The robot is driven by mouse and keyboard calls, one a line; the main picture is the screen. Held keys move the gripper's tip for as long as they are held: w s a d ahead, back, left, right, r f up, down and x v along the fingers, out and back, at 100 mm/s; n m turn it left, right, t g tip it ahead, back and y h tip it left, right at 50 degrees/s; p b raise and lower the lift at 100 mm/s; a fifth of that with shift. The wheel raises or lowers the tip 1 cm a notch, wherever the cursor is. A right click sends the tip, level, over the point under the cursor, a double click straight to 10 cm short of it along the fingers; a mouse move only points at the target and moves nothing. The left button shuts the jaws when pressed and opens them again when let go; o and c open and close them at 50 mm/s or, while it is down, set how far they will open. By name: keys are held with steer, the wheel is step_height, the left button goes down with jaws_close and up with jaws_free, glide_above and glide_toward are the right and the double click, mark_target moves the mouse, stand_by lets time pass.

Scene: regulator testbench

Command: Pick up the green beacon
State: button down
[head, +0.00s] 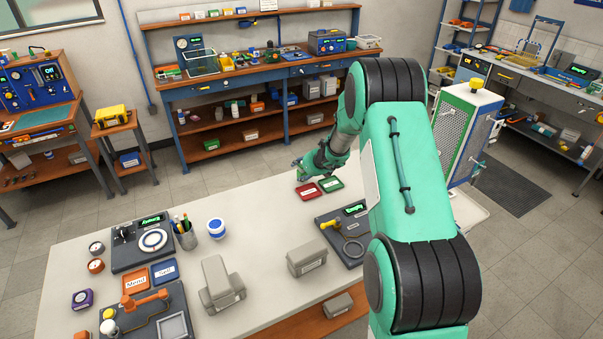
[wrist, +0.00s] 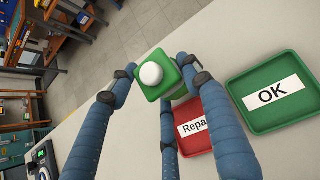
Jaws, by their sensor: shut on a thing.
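The green beacon (wrist: 172,72) is a small green block with a white dome on top, seen close in the wrist view. My gripper (wrist: 153,82) is shut on it, with blue jointed fingers around its sides. In the head view my gripper (head: 299,168) is at the table's far edge, just behind the red tray. The beacon is too small and covered to make out clearly there. How high it is above the table I cannot tell exactly.
A red tray with a partly covered "Repa…" label (wrist: 192,125) and a green "OK" tray (wrist: 250,119) lie beside my gripper on the pale table (head: 262,211). A dark device with a lit display (head: 343,235) and grey boxes (head: 307,257) stand nearer.

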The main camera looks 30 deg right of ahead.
step_height(320, 180, up, 2)
steer(key=shift+p, duration=0.3)
steer(key=s+a+r+b, duration=0.1)
steer(key=s+a, duration=0.3)
steer(key=s, duration=1.1)
steer(key=shift+s+a, duration=0.15)
steer(key=shift+a, duration=0.05)
